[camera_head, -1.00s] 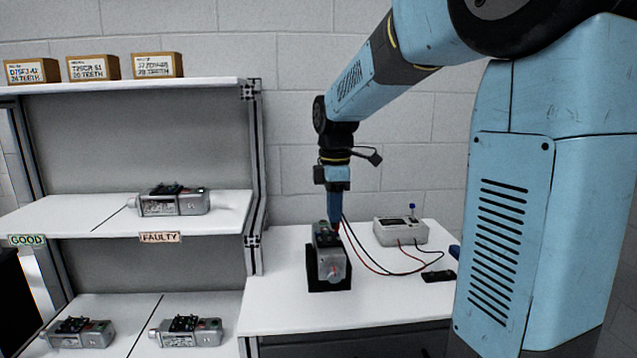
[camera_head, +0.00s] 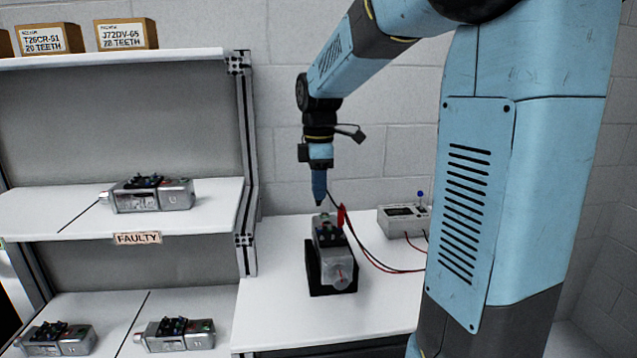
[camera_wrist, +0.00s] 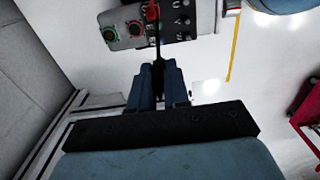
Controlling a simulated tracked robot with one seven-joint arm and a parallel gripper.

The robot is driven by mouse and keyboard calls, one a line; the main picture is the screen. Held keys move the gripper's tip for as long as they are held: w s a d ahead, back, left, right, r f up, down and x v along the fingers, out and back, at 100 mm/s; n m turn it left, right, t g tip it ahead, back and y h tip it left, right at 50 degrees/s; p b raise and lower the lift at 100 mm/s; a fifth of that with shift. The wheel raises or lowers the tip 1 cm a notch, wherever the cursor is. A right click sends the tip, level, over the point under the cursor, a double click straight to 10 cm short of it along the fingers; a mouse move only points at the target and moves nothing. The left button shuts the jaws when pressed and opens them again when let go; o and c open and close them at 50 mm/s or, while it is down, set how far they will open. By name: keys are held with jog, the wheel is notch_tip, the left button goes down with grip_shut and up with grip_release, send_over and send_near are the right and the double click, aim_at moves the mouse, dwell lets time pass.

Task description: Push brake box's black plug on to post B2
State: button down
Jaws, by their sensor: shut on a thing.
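My gripper (camera_head: 319,203) points down just above the servo unit (camera_head: 328,236), apart from it. In the wrist view its fingers (camera_wrist: 158,72) are closed around a dark piece, which appears to be the black plug (camera_wrist: 158,62); a black lead runs from it. The grey servo unit sits in a black cradle (camera_head: 314,265) on the white table. In the wrist view its top (camera_wrist: 122,16) shows red and green rings and several small dark posts. A red plug (camera_head: 341,216) stands at the unit's top right. The brake box (camera_head: 397,222) is partly hidden by my arm.
Red and black leads (camera_head: 375,262) loop across the table from the box. Shelves at left hold several similar servo units (camera_head: 150,195), a FAULTY label (camera_head: 137,239) and cardboard boxes (camera_head: 127,34). The table front (camera_head: 290,325) is clear.

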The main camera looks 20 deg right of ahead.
jog(key=shift+s+f, duration=0.1)
jog(key=shift+f, duration=3)
jog(key=shift+f, duration=0.15)
jog(key=c, duration=1)
grip_release()
jog(key=shift+r, duration=3.5)
